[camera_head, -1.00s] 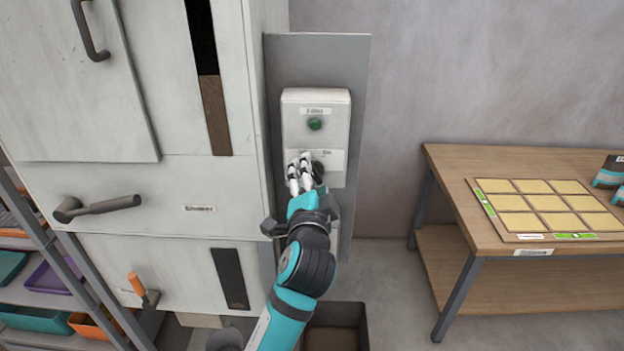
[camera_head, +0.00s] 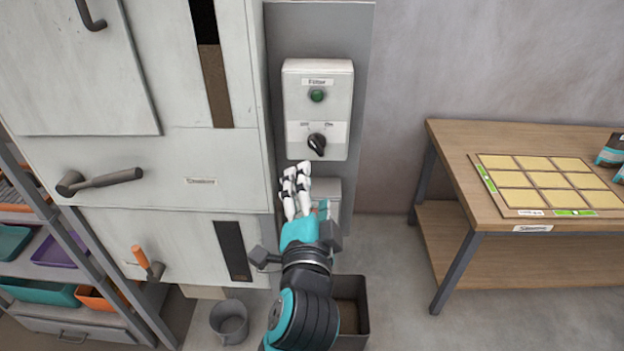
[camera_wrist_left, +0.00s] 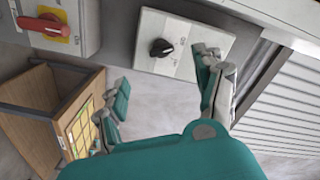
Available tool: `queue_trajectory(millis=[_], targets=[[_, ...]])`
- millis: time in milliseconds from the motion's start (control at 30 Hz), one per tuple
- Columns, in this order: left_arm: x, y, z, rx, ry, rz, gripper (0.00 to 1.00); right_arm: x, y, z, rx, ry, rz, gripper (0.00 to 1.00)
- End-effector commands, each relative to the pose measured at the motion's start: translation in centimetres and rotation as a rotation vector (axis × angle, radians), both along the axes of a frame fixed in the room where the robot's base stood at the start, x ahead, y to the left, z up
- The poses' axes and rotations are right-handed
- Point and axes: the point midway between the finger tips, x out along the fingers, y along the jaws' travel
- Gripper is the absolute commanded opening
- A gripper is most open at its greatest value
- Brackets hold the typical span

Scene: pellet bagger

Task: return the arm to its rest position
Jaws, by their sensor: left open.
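A white control box (camera_head: 334,112) with a green lamp (camera_head: 317,96) and a black rotary knob (camera_head: 317,143) is mounted on a grey panel. My left gripper (camera_head: 297,183) is below the knob in the head view, open and empty, apart from the knob. It partly covers a lower grey box (camera_head: 328,190). In the left wrist view, the open fingers (camera_wrist_left: 165,88) are spread, and the black knob (camera_wrist_left: 160,48) shows between and beyond them. My right gripper is not in view.
The white machine cabinet (camera_head: 190,165) with a grey lever (camera_head: 108,180) stands left. A dark bin (camera_head: 352,290) and grey bucket (camera_head: 229,318) are on the floor. A wooden table (camera_head: 450,160) stands right. A red switch (camera_wrist_left: 40,27) shows in the wrist view.

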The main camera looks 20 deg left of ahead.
Motion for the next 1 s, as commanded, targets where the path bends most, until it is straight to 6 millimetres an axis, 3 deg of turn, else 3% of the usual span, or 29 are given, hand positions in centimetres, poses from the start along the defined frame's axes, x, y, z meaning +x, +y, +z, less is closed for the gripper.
queue_trajectory(millis=[467, 567, 667, 767, 900, 1000], targets=[[-0.1, -0.1, -0.1, 0.0, 0.0, -0.001, 0.69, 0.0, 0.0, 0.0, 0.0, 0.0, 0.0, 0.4], [0.4, -0.7, -1.3, 0.002, 0.022, -0.018, 0.69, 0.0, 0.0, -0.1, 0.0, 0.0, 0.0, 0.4], [1.8, -2.2, -5.1, 0.003, 0.083, -0.063, 0.69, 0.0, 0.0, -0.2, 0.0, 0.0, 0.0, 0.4], [3.2, -4.1, -11.5, -0.008, 0.183, -0.129, 0.69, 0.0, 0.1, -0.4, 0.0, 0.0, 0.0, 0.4], [3.7, -6.1, -22.1, -0.06, 0.349, -0.208, 0.69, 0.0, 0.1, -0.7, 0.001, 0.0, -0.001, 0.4], [2.7, -6.7, -29.8, -0.113, 0.47, -0.242, 0.69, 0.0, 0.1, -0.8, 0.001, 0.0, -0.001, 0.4]])
